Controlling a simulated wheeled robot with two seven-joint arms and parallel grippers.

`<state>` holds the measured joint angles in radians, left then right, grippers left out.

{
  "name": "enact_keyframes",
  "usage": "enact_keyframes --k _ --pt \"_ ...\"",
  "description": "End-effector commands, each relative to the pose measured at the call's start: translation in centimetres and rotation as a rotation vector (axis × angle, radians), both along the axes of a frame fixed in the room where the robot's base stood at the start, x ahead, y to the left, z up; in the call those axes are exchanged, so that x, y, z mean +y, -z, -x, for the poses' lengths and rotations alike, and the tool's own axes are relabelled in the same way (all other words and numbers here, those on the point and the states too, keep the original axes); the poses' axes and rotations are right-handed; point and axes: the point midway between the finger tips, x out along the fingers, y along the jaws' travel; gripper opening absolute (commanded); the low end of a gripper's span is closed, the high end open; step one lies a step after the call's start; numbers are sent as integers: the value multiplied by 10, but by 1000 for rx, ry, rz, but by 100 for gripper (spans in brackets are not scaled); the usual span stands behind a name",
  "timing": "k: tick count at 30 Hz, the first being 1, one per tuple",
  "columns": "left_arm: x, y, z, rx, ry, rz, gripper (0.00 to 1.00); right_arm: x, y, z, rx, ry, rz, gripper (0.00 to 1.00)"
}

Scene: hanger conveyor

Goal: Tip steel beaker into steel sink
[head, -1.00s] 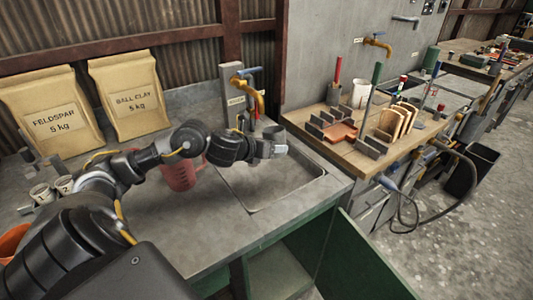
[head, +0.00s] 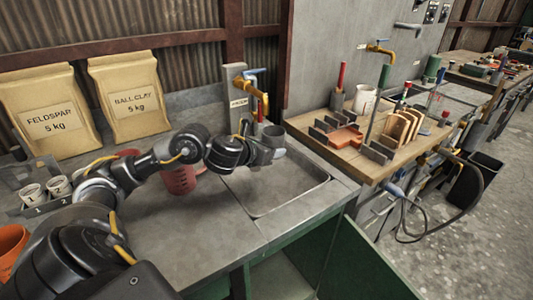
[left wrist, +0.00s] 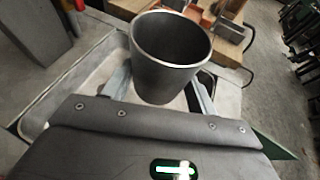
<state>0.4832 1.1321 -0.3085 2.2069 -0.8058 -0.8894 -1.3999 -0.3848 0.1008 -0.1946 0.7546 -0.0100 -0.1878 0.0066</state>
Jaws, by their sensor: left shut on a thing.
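A grey steel beaker (head: 273,138) is held above the steel sink (head: 297,203), over its back left part. In the left wrist view the beaker (left wrist: 168,75) shows its round mouth, with a dark inner wall; I cannot see any contents. My left gripper (head: 277,153) is shut on the beaker, its fingers (left wrist: 160,92) on either side of it. The beaker looks close to upright in the head view. The sink basin below it is bare where it shows. My right gripper is not in view.
A brass tap (head: 258,92) stands behind the sink. A red jug (head: 181,180) is beside my left forearm. Two sacks (head: 48,110) (head: 130,97) stand at the back left. A wooden bench (head: 352,154) with tools is to the right of the sink.

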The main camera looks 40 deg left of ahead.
Motion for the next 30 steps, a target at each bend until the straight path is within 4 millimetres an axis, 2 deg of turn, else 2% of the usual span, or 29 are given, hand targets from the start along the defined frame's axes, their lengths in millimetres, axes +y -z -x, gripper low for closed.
enact_keyframes --k 1,13,30 --pt "0 11 0 -1 0 0 27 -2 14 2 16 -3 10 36" --pt "0 -17 0 -1 0 1 27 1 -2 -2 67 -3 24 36" --pt "1 -21 0 0 0 1 27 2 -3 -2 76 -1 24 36"
